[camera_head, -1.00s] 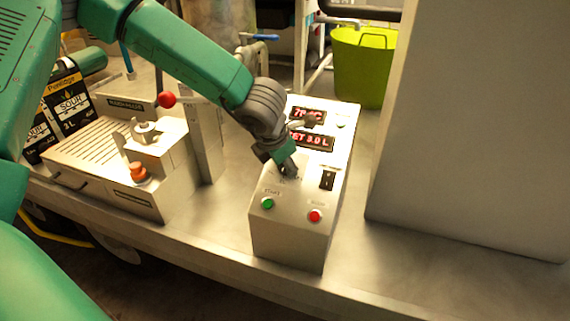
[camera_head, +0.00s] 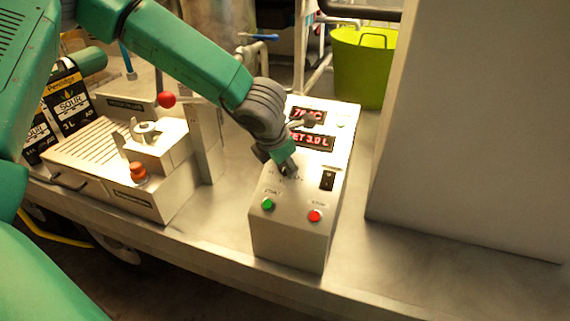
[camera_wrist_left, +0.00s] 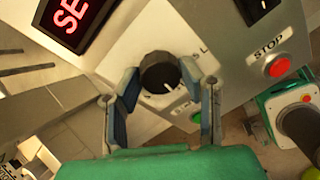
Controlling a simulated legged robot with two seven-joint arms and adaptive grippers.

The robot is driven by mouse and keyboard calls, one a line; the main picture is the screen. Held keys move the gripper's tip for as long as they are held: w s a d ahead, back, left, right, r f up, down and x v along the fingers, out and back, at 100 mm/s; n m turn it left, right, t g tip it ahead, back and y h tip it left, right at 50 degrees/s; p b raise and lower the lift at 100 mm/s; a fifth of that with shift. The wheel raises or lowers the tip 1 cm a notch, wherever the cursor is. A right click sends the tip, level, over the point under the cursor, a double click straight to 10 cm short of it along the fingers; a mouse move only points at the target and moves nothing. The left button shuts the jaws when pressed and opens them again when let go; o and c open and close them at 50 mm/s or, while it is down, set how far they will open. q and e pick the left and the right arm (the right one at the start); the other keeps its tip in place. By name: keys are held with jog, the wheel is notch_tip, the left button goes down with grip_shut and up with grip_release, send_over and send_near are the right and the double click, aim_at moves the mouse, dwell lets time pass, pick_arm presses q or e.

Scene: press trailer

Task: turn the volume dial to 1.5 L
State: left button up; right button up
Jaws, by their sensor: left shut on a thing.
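The volume dial (camera_wrist_left: 158,70) is a dark round knob with a pale pointer mark on the sloping face of the grey control box (camera_head: 290,235). My left gripper (camera_wrist_left: 160,80) has a finger on either side of the dial and is shut on it. In the head view the gripper (camera_head: 288,172) comes down from the upper left and hides most of the dial. The red-lettered display (camera_head: 313,141) above it reads SET 3.0 L. Most of the dial's scale is hidden. My right gripper is not seen.
A green button (camera_head: 268,204), a red stop button (camera_head: 315,216) and a black rocker switch (camera_head: 327,180) sit near the dial. A temperature display (camera_head: 308,116) is higher up. A metal press unit (camera_head: 125,165) stands left; a large grey block (camera_head: 470,130) stands right.

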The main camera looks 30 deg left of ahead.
pick_arm(q)
jog(key=shift+s+a+f, duration=0.1)
jog(key=shift+s+f, duration=0.1)
jog(key=shift+f, duration=0.1)
jog(key=o, duration=1.1)
jog(key=shift+o, duration=0.2)
jog(key=shift+w+r, duration=0.1)
jog(key=shift+r, duration=0.1)
jog(key=shift+r, duration=0.4)
jog(key=v, duration=1.1)
jog(key=shift+f, duration=0.2)
